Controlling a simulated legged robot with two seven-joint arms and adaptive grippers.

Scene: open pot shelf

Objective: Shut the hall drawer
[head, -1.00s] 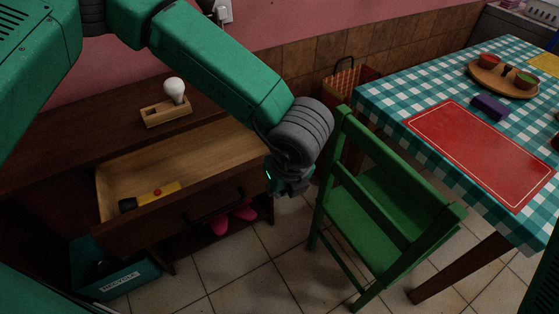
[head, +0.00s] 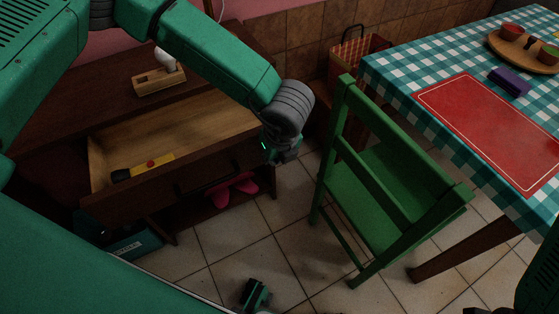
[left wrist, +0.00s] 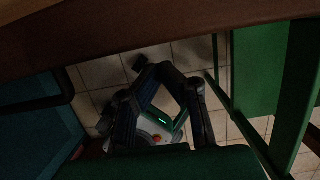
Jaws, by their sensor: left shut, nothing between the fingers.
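The hall drawer (head: 215,173) stands pulled out of the dark wooden hall cabinet (head: 60,112), its inside showing. A yellow and black torch (head: 142,167) lies in it. The drawer's front has a dark handle and faces the tiled floor. My left gripper (head: 283,152) is shut and empty, just off the right end of the drawer front. I cannot tell whether it touches the drawer. In the left wrist view a dark brown wooden edge (left wrist: 150,32) crosses the top; I cannot tell which part it is. My right gripper does not clearly show.
A green chair (head: 385,185) stands close to the right of my left gripper. Behind it is a table with a checked cloth (head: 400,75). Pink shoes (head: 232,190) and a teal box (head: 135,245) are low down. Floor in front is mostly clear.

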